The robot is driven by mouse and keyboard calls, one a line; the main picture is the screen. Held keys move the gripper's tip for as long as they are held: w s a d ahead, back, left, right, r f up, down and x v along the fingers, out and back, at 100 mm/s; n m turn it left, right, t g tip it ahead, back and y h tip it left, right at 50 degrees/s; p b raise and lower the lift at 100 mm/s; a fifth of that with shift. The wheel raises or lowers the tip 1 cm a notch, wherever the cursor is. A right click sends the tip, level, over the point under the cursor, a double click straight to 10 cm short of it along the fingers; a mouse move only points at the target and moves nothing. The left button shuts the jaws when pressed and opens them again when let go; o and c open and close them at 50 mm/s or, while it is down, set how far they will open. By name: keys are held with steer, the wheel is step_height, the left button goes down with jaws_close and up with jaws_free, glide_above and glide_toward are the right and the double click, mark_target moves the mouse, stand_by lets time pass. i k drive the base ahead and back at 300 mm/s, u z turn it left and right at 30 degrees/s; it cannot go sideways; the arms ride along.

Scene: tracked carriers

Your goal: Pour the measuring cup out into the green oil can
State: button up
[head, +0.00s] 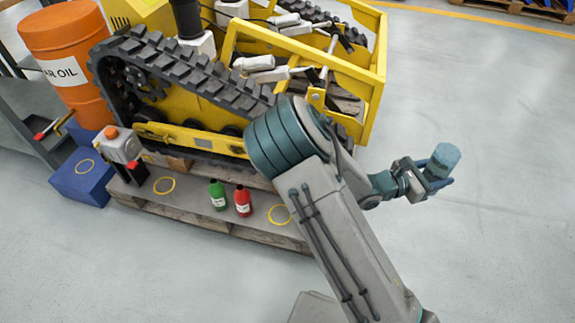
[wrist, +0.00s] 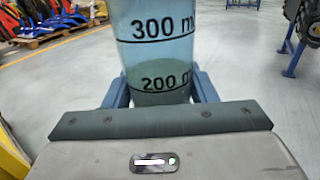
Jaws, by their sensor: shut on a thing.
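The measuring cup (head: 444,157) is a translucent blue cylinder, held up in the air at the right of the head view. My gripper (head: 438,178) is shut on it, well to the right of the cans. In the wrist view the cup (wrist: 155,45) stands about upright between my blue fingers, with 300 ml and 200 ml marks; a darker fill shows low in it. The green oil can (head: 217,194) is a small bottle with a white label and dark top. It stands upright on the pallet's front board, left of my arm. Whether its mouth is open, I cannot tell.
A red can (head: 243,201) stands close to the right of the green one. Yellow rings mark the board (head: 200,203). The yellow tracked carrier (head: 205,118) rises behind. An orange drum (head: 68,60) and blue block (head: 82,177) are at left. Floor at right is clear.

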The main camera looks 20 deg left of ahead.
mark_target(217, 189)
steer(key=z, duration=1.45)
steer(key=k, duration=1.15)
steer(key=u, duration=1.9)
steer(key=i, duration=0.5)
steer(key=z, duration=0.05)
